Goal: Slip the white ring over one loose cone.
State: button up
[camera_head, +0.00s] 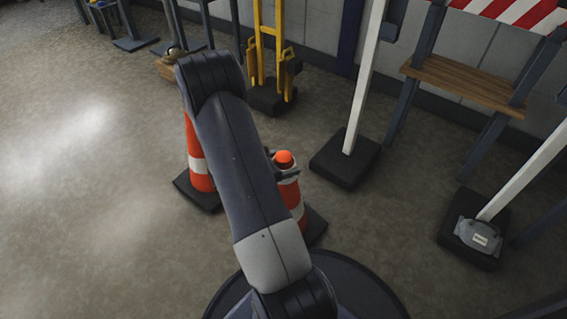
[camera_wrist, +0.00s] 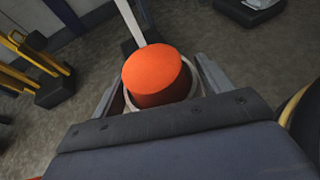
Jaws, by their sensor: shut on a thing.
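An orange-and-white cone (camera_head: 296,199) stands upright on a dark base, just right of my arm. Its rounded orange top (camera_wrist: 157,73) fills the space between my fingers in the wrist view. The white ring (camera_wrist: 196,88) shows as a pale rim around that top, so the cone top pokes up through it. My gripper (camera_head: 284,172) is shut on the ring at the upper part of the cone. The ring's far side and how low it sits are hidden. A second orange-and-white cone (camera_head: 201,172) stands left of my arm, partly covered by it.
A white post on a dark base (camera_head: 345,163) stands right of the cones. A yellow frame (camera_head: 277,55) stands behind. A red-and-white barrier with a wooden shelf (camera_head: 470,84) is at the right, near another post with a grey weight (camera_head: 479,237). Floor at left is clear.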

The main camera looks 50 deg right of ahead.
jog(key=o, duration=1.1)
jog(key=shift+c, duration=0.2)
jog(key=shift+r, duration=0.15)
notch_tip(320, 180, up, 15)
jog(key=p, duration=0.7)
dwell(0.4)
jog(key=shift+f+b, duration=2)
jog(key=shift+f, duration=2.4)
